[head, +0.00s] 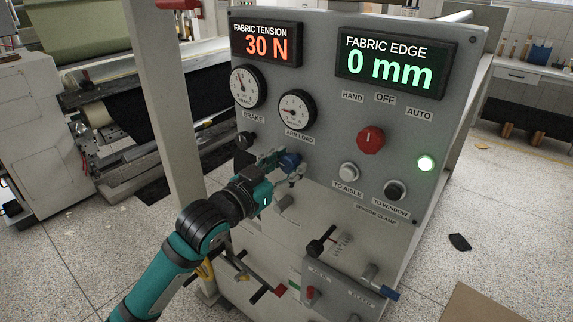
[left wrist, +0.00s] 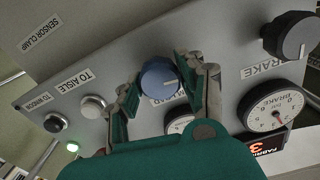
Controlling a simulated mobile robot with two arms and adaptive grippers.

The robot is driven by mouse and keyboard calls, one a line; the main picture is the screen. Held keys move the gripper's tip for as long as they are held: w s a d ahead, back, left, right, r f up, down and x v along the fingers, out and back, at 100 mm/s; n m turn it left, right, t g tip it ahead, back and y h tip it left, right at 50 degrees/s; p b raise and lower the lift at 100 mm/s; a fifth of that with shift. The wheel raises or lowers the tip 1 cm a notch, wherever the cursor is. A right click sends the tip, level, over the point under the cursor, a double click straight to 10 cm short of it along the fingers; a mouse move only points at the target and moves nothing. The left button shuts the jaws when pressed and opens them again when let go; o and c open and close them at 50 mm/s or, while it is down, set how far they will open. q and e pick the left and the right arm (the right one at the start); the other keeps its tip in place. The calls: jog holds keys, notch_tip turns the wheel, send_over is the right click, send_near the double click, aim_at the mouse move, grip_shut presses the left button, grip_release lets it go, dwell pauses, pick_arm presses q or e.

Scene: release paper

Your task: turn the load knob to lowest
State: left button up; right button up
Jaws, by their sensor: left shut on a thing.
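The load knob is a blue round knob (head: 291,160) on the grey panel, below the gauge labelled ARM LOAD (head: 296,110). My left gripper (head: 281,162) reaches it from the lower left and is shut on it. In the left wrist view the blue knob (left wrist: 158,79) sits between the two fingers of my left gripper (left wrist: 163,88), with a pale mark on its face. The ARM LOAD gauge needle points left. The fabric tension display (head: 266,45) reads 30 N. My right gripper is not in view.
A black brake knob (head: 246,140) is close on the left of the blue knob. A red selector (head: 370,140), two push buttons and a lit green lamp (head: 425,163) are to the right. A lower bracket with levers (head: 340,290) juts out below. The fabric edge display (head: 391,63) reads 0 mm.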

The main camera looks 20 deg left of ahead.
pick_arm(q)
jog(key=n+p, duration=0.5)
jog(key=shift+r+n, duration=0.2)
jog(key=shift+n, duration=0.1)
jog(key=n+p, duration=0.3)
jog(key=shift+f+n, duration=0.1)
jog(key=shift+n, duration=0.3)
jog(key=shift+f+n+p, duration=0.1)
jog(key=shift+n+p, duration=0.4)
jog(key=shift+n, duration=0.1)
jog(key=o, duration=1.2)
jog(key=shift+s+a, duration=0.1)
jog(key=v, duration=1.1)
jog(key=shift+s+a, duration=0.1)
jog(key=shift+s, duration=0.3)
